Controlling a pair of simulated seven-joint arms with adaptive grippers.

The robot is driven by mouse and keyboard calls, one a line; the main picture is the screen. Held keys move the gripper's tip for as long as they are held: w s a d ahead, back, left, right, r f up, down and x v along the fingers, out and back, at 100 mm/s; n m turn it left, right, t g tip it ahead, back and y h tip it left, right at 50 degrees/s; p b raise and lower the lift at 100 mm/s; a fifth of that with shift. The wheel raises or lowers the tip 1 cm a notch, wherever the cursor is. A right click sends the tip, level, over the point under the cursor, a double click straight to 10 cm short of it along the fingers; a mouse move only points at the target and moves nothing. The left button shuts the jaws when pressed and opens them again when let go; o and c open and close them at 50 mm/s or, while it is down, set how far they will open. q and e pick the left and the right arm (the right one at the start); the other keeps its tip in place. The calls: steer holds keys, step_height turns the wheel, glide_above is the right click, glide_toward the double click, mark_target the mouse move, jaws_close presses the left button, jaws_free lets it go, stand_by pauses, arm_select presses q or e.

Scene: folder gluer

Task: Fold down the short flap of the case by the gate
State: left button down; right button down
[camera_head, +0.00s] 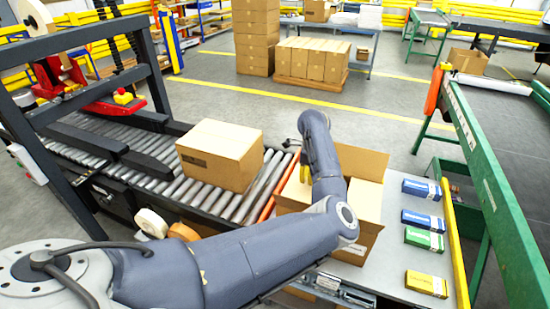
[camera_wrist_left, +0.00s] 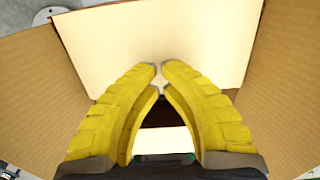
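An open brown case (camera_head: 355,250) stands on the grey table at the end of the roller conveyor, beside an orange bar (camera_head: 274,190). Its far flap (camera_head: 360,161) stands up; my left arm hides part of the case. My left gripper (camera_head: 304,174) points down at the case's left side. In the left wrist view its yellow fingers (camera_wrist_left: 160,66) meet at the tips, with nothing seen between them. A pale flap (camera_wrist_left: 160,35) lies just beyond the tips, with brown cardboard panels (camera_wrist_left: 35,95) on both sides. I cannot tell whether the tips touch the flap. My right gripper is not in view.
A closed carton (camera_head: 220,155) sits on the rollers to the left. Blue, green and yellow small boxes (camera_head: 423,220) lie on the table right of the case. A yellow rail (camera_head: 455,245) and green frame (camera_head: 490,190) bound the right side. Tape rolls (camera_head: 151,223) lie near my forearm.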

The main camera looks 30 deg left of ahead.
arm_select(q)
steer(key=shift+d+f, duration=0.2)
steer(key=shift+r, duration=0.1)
step_height(320, 180, up, 9)
stand_by(0.9)
stand_by(0.6)
